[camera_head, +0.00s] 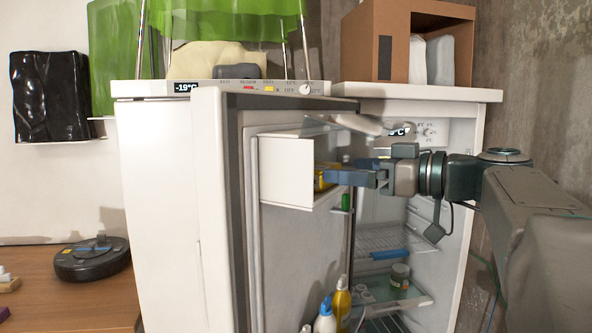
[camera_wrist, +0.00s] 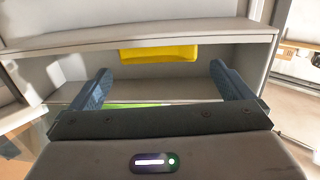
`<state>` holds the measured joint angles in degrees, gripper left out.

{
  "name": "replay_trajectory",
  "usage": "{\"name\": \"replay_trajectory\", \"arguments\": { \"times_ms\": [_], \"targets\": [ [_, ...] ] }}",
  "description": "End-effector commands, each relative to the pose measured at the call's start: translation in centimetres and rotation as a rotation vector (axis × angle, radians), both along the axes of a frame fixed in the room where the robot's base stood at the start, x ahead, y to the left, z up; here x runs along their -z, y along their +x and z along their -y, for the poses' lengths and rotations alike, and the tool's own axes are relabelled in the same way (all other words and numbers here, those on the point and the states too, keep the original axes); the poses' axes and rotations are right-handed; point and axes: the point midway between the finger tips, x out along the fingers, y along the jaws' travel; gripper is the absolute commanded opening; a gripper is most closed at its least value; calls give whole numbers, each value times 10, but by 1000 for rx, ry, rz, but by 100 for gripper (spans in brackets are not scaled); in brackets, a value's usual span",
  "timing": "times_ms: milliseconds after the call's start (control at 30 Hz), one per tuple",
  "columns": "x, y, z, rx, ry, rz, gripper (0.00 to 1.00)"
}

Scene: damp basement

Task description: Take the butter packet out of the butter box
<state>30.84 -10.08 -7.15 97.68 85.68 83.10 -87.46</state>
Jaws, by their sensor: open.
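The butter box (camera_head: 286,171) is a white compartment high on the inside of the open fridge door. Its front is open in the wrist view, where its pale rim (camera_wrist: 60,42) shows. The yellow butter packet (camera_wrist: 158,54) lies inside, towards the back and upper middle of the opening. A small part of the packet (camera_head: 321,180) also shows in the head view, partly hidden by the box wall and my gripper. My gripper (camera_wrist: 160,72) is open and empty, with its blue fingers spread at the mouth of the box. The packet is ahead, between the finger lines, and appears untouched.
The fridge door stands open, its edge left of my arm. Bottles (camera_head: 341,302) stand low in the door. A jar (camera_head: 400,276) sits on an inner shelf. A brown box (camera_head: 362,48) stands on top. A robot vacuum (camera_head: 92,262) rests on the wooden surface at left.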

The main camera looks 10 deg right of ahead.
Motion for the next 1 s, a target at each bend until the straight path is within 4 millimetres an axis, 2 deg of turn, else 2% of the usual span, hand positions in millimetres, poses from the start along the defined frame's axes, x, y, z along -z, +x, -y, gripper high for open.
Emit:
{"name": "replay_trajectory", "arguments": {
  "times_ms": [267,600,867,900,1000],
  "targets": [
    [1,18,-18,-1,0,-3,100],
    [3,51,-51,-1,1,-4,100],
    [5,54,-54,1,1,-3,100],
    [5,54,-54,1,1,-3,97],
    [5,54,-54,1,1,-3,69]
  ]
}}
